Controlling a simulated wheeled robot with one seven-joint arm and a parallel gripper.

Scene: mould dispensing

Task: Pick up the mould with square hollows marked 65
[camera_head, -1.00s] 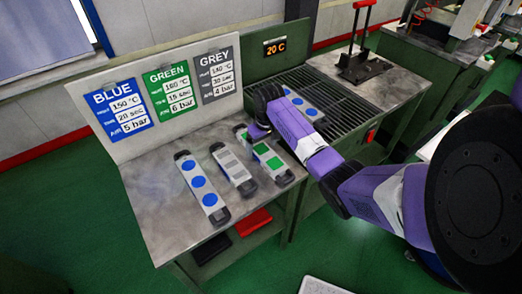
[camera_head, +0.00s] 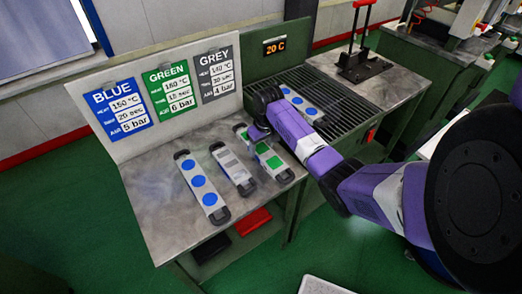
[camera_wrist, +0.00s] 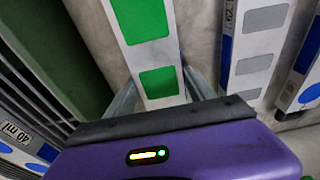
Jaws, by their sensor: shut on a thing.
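The mould with green square hollows (camera_head: 268,156) lies on the grey worktop, rightmost of the row of moulds. In the wrist view this green mould (camera_wrist: 158,52) runs up the picture between my two fingers, with two green squares showing. My gripper (camera_wrist: 158,92) is shut on it, one finger along each side. I cannot read a 65 on the mould in either view.
A mould with grey bars (camera_head: 233,167) lies close to the left, and a mould with blue circles (camera_head: 200,186) further left. Another blue-circle mould (camera_head: 302,104) lies on the slatted rack (camera_head: 335,121). A sign board (camera_head: 165,95) stands behind. A press (camera_head: 362,62) stands at right.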

